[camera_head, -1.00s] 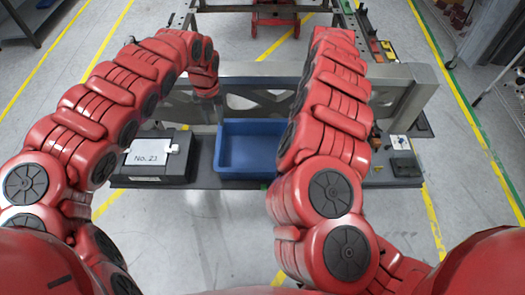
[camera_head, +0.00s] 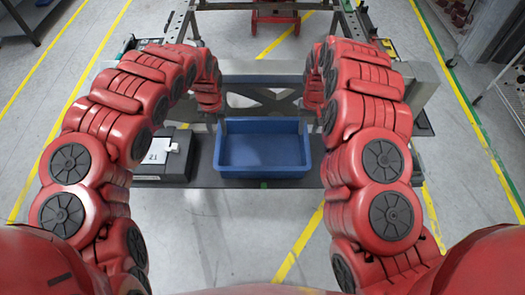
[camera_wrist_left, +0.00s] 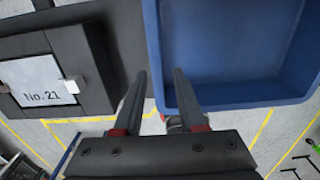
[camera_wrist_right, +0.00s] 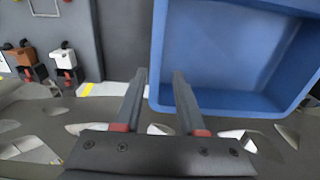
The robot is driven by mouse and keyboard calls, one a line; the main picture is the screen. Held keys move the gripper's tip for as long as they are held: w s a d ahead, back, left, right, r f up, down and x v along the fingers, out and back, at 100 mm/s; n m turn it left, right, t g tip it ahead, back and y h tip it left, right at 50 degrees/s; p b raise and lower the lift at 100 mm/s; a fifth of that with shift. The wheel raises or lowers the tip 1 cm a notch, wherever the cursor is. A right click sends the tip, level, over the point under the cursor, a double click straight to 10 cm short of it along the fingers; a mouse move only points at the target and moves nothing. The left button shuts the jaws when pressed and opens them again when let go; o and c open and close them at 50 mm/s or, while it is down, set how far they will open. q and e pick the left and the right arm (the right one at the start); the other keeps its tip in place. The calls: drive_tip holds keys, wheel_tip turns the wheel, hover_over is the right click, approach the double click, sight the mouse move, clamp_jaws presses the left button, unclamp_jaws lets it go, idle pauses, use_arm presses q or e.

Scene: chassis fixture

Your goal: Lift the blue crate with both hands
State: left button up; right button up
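The blue crate (camera_head: 263,172) sits level on a dark surface in the middle of the head view, open at the top and empty as far as I see. My left gripper (camera_wrist_left: 160,72) is open at the crate's left side. The left wall (camera_wrist_left: 154,50) shows between its fingertips. My right gripper (camera_wrist_right: 159,72) is open at the crate's right side, with that wall (camera_wrist_right: 157,50) between its fingertips. I cannot tell whether the fingers straddle the walls or hover above them. In the head view both gripper tips are largely hidden by my wrists.
A dark box (camera_head: 165,160) with a white label stands close to the crate's left; the label (camera_wrist_left: 38,82) reads No. 21 in the left wrist view. A grey metal beam (camera_head: 262,76) runs behind the crate. Small orange and white parts (camera_wrist_right: 64,57) lie on the right side.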

sight(221, 148)
use_arm(q)
wheel_tip(221, 148, down, 2)
drive_tip(key=shift+s, duration=0.1)
use_arm(e)
drive_tip(key=shift+s+f, duration=0.2)
drive_tip(key=shift+f, duration=0.75)
use_arm(q)
wheel_tip(221, 148, down, 9)
drive_tip(key=shift+r, duration=0.2)
use_arm(e)
wheel_tip(221, 148, down, 9)
drive_tip(key=shift+r, duration=0.1)
use_arm(q)
clamp_jaws()
use_arm(e)
clamp_jaws()
